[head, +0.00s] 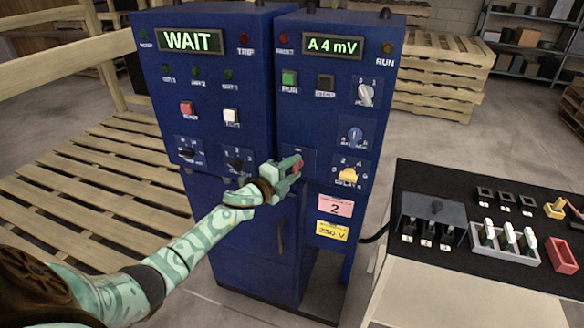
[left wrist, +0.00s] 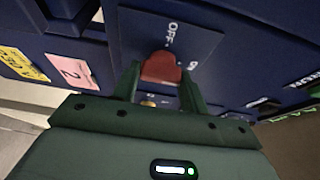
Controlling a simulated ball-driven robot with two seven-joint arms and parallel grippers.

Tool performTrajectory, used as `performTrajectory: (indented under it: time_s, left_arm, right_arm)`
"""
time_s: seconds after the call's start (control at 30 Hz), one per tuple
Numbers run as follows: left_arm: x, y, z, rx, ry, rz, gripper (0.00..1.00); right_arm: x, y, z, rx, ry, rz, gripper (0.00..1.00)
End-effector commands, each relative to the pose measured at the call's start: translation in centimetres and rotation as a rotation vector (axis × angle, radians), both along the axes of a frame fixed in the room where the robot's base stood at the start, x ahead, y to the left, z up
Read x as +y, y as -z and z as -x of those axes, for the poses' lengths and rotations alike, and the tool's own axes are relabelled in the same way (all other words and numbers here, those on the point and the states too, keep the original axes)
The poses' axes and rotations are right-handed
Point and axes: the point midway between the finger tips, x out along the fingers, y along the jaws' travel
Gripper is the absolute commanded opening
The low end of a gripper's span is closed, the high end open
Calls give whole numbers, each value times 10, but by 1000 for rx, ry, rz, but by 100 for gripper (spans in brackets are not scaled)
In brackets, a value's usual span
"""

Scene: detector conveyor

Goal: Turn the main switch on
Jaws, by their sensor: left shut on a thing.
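The main switch is a red knob (head: 298,164) on the lower left of the right-hand blue cabinet (head: 335,75). In the left wrist view the red knob (left wrist: 162,68) sits on a dark plate (left wrist: 180,35) with "OFF" and a partly hidden second label. My left gripper (head: 290,166) reaches in from the left and is shut on the red knob. Its two green fingers (left wrist: 160,85) are on either side of the knob in the left wrist view. The knob's exact angle is partly hidden by the fingers. My right gripper is not in view.
The left cabinet display (head: 190,41) reads "WAIT", the right display (head: 333,46) "A 4 mV". Other knobs, such as a yellow one (head: 348,175), are close by. A black-topped bench (head: 465,265) with switches stands right. Pallets (head: 85,180) lie left.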

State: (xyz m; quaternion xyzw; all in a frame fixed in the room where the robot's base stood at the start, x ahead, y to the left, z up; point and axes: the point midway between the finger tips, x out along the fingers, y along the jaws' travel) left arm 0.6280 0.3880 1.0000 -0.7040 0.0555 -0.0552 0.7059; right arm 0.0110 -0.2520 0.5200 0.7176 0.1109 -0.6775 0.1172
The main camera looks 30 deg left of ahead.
Motion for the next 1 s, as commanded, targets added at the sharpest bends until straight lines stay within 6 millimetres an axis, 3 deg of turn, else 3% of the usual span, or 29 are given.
performTrajectory:
  time_s: [0.47,0.5,0.57,0.87,1.0]
  left_arm:
    - [-1,3,1,8,1,-15,21]
    - [-1,3,1,8,1,-14,52]
    - [-1,3,1,7,1,-14,65]
    - [0,1,2,5,0,-13,65]
    - [3,1,17,6,0,-14,65]
  right_arm:
    - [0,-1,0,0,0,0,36]
    - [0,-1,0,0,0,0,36]
    - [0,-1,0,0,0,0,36]
    - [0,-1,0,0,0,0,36]
    - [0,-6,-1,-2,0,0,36]
